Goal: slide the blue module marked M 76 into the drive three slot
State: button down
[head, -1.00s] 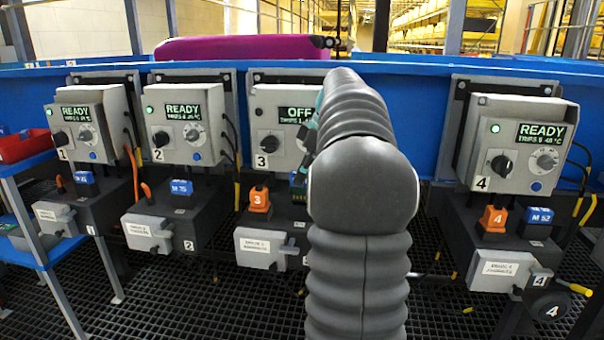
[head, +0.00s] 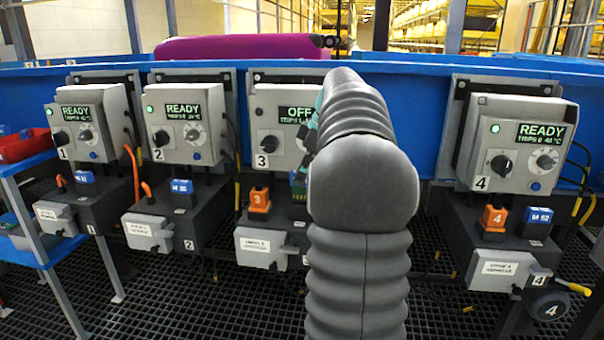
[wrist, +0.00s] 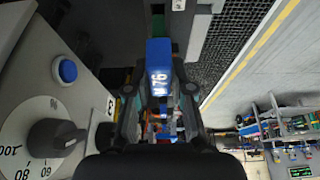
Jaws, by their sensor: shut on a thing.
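The blue module marked 76 (wrist: 158,62) shows in the middle of the wrist view, between the fingers of my gripper (wrist: 160,88). My gripper is shut on it. The drive three unit (head: 283,118) has a display that reads OFF. Its lower dark box (head: 277,222) carries an orange piece marked 3 (head: 259,199). The slot of drive three is mostly hidden behind my arm, and I cannot tell whether the module touches it.
Drives one (head: 92,118), two (head: 185,118) and four (head: 517,140) read READY. Drive four holds a blue module M 52 (head: 537,222). In the wrist view a panel with a dark knob (wrist: 55,138) and a blue button (wrist: 64,69) stands close at left.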

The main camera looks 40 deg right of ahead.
aim_at(302, 192)
jog(key=shift+f+b, duration=1.85)
jog(key=shift+f, duration=0.8)
jog(key=c, duration=0.9)
grip_release()
jog(key=shift+c, duration=0.2)
jog(key=v, duration=1.2)
jog(key=shift+a, duration=0.1)
